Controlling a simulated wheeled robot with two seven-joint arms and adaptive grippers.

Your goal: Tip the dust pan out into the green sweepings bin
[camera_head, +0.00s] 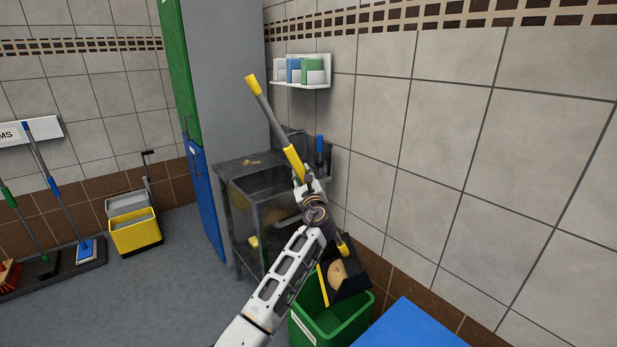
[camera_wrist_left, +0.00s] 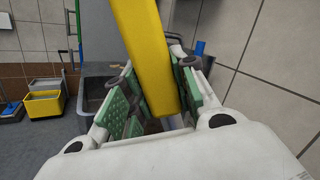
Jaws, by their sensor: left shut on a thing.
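The dust pan (camera_head: 352,281) is black with a yellow front edge and a long grey and yellow handle (camera_head: 270,118). My left gripper (camera_head: 301,178) is shut on the yellow part of the handle, which also shows between the green finger pads in the left wrist view (camera_wrist_left: 150,60). The handle slants up to the left; the pan hangs tilted at its lower end, over the back of the open green sweepings bin (camera_head: 353,325). A round tan piece (camera_head: 338,272) shows on the pan. My forearm hides part of the bin. My right gripper is out of view.
A dark metal sink (camera_head: 245,185) stands behind my left arm, beside a tall grey, green and blue cabinet (camera_head: 225,80). A blue surface (camera_head: 415,325) is right of the bin. A yellow mop bucket (camera_head: 136,233) stands at the left. A wall shelf (camera_head: 300,85) is above.

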